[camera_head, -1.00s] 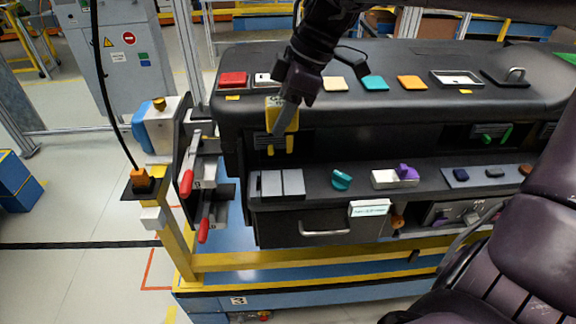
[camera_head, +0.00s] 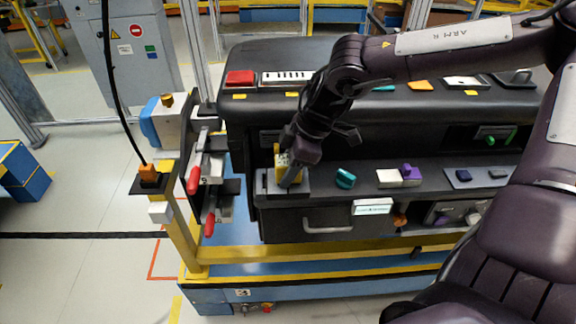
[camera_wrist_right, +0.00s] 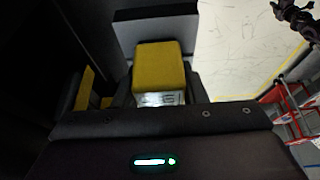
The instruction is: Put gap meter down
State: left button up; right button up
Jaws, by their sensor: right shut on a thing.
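The gap meter (camera_head: 281,163) is a small yellow block-like device. It is in my right gripper (camera_head: 287,172), whose jaws are shut on it, at the left end of the dashboard's lower shelf. The gap meter is just over or on the grey plate (camera_head: 270,182) there; I cannot tell whether it touches. In the right wrist view the yellow body of the gap meter (camera_wrist_right: 160,67) shows between the jaws. My gripper hides part of the meter and of the plate. My left gripper is not in view.
A teal knob (camera_head: 345,178) and a white box with a purple part (camera_head: 399,177) sit to the right on the shelf. Red-handled clamps (camera_head: 193,181) stand at the left. A drawer handle (camera_head: 327,228) is below. The dashboard's top overhangs the shelf.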

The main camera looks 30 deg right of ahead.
jog(key=shift+f, duration=0.1)
jog(key=o, duration=1.1)
jog(key=shift+c, duration=0.2)
jog(key=shift+r, duration=0.25)
jog(key=shift+d+r, duration=0.1)
jog(key=shift+r, duration=0.15)
jog(key=b+v, duration=0.1)
jog(key=v, duration=1)
jog(key=shift+s, duration=0.2)
